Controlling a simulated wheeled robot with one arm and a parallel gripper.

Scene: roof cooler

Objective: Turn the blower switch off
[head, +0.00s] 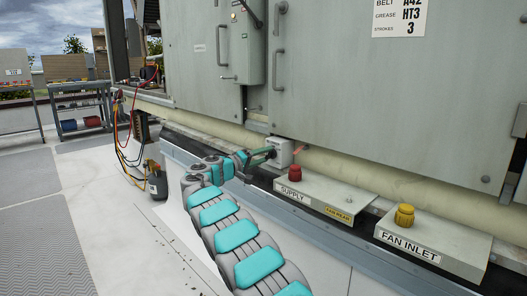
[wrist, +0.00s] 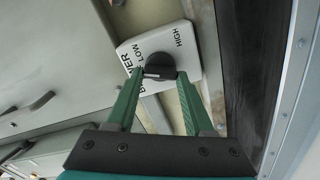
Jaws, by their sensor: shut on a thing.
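The blower switch is a black round knob (wrist: 160,61) on a small white box (wrist: 192,50), lettered BLOWER, LOW and HIGH. A short white mark shows on the knob's lower side in the wrist view; the setting it points at cannot be read. My gripper (wrist: 159,78) is shut on the knob, one green finger at each side. The left finger hides part of the lettering. In the head view my gripper (head: 266,155) reaches the box (head: 281,151) on the ledge under the grey cabinet; the knob is hidden there.
Right of the box are a red knob (head: 295,172) on the SUPPLY cover and a yellow knob (head: 404,214) on the FAN INLET cover. A pale pipe (head: 345,174) runs behind. A gauge set with hoses (head: 157,180) stands at left. Shelf carts (head: 80,108) stand farther left; the floor between is clear.

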